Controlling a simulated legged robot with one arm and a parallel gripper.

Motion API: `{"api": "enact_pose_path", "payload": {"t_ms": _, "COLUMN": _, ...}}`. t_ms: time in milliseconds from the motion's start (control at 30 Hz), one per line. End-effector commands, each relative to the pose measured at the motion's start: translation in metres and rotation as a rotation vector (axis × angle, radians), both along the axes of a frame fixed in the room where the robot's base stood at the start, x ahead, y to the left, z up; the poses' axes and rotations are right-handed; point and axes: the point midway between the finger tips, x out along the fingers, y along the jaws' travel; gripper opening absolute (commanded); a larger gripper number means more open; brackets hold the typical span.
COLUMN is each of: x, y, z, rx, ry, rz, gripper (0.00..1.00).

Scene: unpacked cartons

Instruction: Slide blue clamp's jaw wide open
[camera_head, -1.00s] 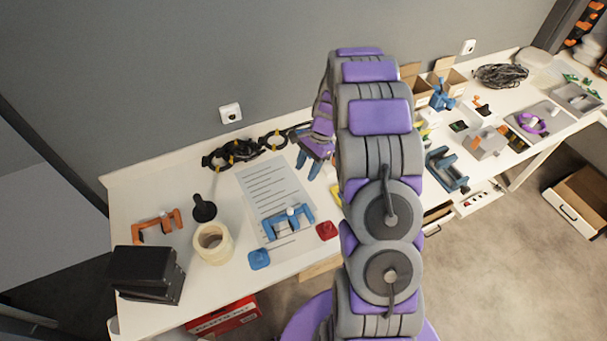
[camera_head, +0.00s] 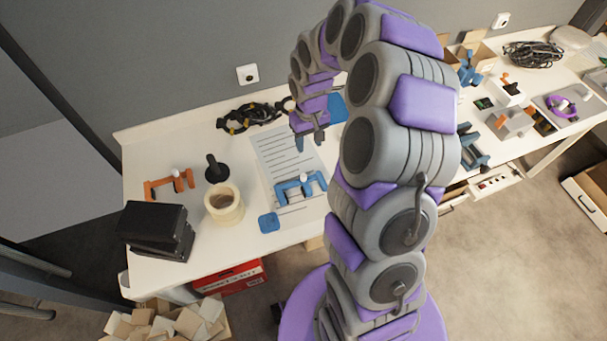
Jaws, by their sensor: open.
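A blue clamp (camera_head: 287,193) lies on the white table, over the lower part of a printed sheet (camera_head: 277,150). My gripper (camera_head: 309,143) points down above the sheet, just behind the clamp in the picture. Its fingers look apart, with nothing visible between them. It does not appear to touch the clamp; its exact height is hard to tell. The clamp's jaw gap is small in this view. Another blue clamp (camera_head: 474,150) lies to the right, partly hidden by my arm.
A blue square piece (camera_head: 269,223), a tape roll (camera_head: 223,207), a black plunger-like item (camera_head: 215,171), an orange clamp (camera_head: 166,186) and black boxes (camera_head: 155,231) are to the left. My arm hides the table's middle.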

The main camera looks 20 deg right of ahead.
Motion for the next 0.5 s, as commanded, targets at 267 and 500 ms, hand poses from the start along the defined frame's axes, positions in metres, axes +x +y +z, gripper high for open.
{"api": "enact_pose_path", "payload": {"t_ms": 267, "x": 0.003, "y": 0.017, "z": -0.007, "rx": -0.012, "ry": -0.044, "rz": 0.2, "gripper": 0.48}}
{"api": "enact_pose_path", "payload": {"t_ms": 500, "x": 0.001, "y": 0.016, "z": -0.049, "rx": -0.012, "ry": -0.034, "rz": 0.196, "gripper": 0.48}}
